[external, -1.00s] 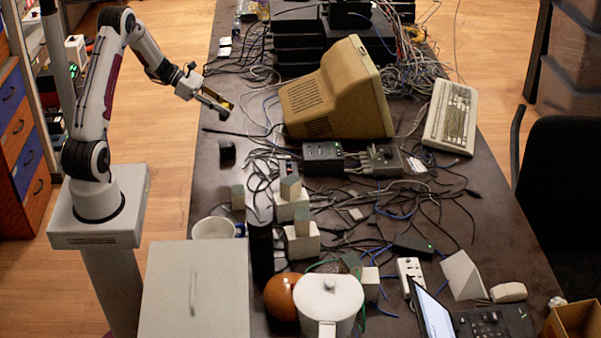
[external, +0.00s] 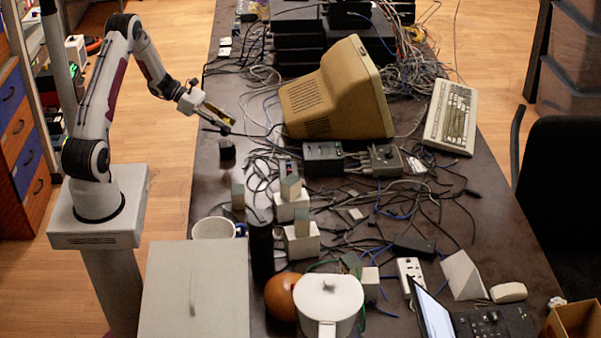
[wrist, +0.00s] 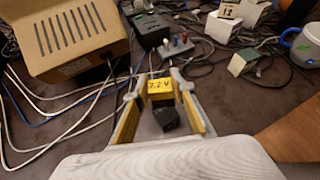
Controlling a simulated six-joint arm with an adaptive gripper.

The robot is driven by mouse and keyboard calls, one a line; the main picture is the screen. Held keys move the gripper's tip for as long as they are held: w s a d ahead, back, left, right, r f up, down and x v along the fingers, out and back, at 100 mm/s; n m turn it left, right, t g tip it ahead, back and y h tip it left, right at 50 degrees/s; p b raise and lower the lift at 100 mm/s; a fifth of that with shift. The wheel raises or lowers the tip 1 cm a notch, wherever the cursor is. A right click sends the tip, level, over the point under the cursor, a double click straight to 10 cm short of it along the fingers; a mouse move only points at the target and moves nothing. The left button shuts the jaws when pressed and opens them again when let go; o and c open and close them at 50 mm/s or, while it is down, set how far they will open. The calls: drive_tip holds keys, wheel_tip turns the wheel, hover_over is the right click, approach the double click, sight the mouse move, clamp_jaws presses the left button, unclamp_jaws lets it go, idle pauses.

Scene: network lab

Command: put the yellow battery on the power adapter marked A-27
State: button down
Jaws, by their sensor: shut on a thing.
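The yellow battery (wrist: 160,87), with "7.2 V" printed on it, sits between the fingertips of my gripper (wrist: 157,92) in the wrist view. My gripper is shut on it and holds it above the table. In the external view my gripper (external: 221,119) is over the table's left side, left of the beige monitor. Pale block-shaped adapters stand right of and nearer than the gripper, one at the upper spot (external: 291,210) and one below it (external: 302,245). One shows in the wrist view (wrist: 228,14) with a small label; I cannot read A-27 on any adapter.
A small black block (external: 227,150) lies on the table close to the gripper; it also shows in the wrist view (wrist: 166,118). The beige monitor (external: 335,92) stands to the right. Cables tangle across the table. A white mug (external: 212,229) and a black cylinder (external: 260,252) stand nearer.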

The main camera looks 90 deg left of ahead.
drive_tip(key=shift+f, duration=1.85)
drive_tip(key=shift+f, duration=0.1)
drive_tip(key=c, duration=1.7)
unclamp_jaws()
drive_tip(key=shift+s+a+r, duration=0.1)
drive_tip(key=shift+r, duration=0.1)
drive_tip(key=v, duration=1.1)
drive_tip(key=shift+s+r, duration=0.2)
drive_tip(key=shift+s, duration=0.1)
drive_tip(key=shift+w, duration=0.1)
